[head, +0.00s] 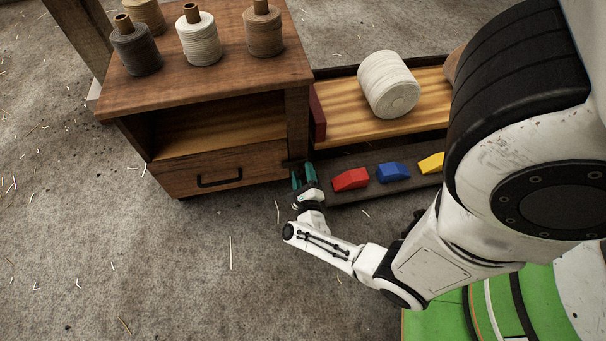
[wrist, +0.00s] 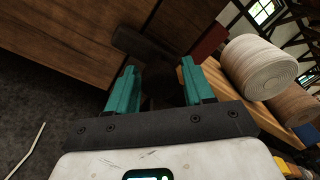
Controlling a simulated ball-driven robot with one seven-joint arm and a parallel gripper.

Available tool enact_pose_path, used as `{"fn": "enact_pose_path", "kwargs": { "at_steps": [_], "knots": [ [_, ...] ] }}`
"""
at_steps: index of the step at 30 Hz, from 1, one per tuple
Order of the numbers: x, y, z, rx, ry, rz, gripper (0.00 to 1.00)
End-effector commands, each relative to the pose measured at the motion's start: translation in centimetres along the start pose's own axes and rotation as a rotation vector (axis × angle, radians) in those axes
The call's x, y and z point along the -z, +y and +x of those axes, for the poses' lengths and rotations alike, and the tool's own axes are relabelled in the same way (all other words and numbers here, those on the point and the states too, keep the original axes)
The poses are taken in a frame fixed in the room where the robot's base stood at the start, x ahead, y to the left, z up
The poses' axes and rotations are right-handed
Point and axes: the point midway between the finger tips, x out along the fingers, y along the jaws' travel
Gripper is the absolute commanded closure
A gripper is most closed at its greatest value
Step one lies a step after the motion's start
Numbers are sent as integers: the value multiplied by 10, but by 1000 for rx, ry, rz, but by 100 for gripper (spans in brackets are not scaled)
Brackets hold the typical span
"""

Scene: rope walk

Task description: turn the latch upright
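The latch (head: 291,162) is a small dark piece at the right end of the cabinet's drawer front, just above my gripper and partly hidden by it in the head view. In the wrist view a dark bar, seemingly the latch (wrist: 138,43), lies sideways across the wood just beyond my fingertips. A dark rounded part shows between the fingers. My gripper (head: 303,174) has teal fingers, which stand apart in the wrist view (wrist: 158,78). I cannot tell whether either finger touches the latch.
The wooden cabinet (head: 215,105) carries several thread spools and has a drawer with a black handle (head: 219,178). To its right, a shelf holds a big white spool (head: 388,84). Red (head: 351,179), blue (head: 393,172) and yellow (head: 431,162) blocks lie on a low dark ledge. Floor in front is mostly clear.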

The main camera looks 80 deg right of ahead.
Motion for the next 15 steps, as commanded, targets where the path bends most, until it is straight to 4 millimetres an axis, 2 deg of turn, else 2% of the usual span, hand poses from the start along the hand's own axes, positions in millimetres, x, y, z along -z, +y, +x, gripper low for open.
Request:
{"fn": "enact_pose_path", "kwargs": {
  "at_steps": [2, 13, 15],
  "knots": [
    [0, 0, 0, 0, 0, 0, 56],
    [0, 0, 0, -1, 0, 0, 92],
    [0, 0, 0, -1, 0, -1, 92]
  ]
}}
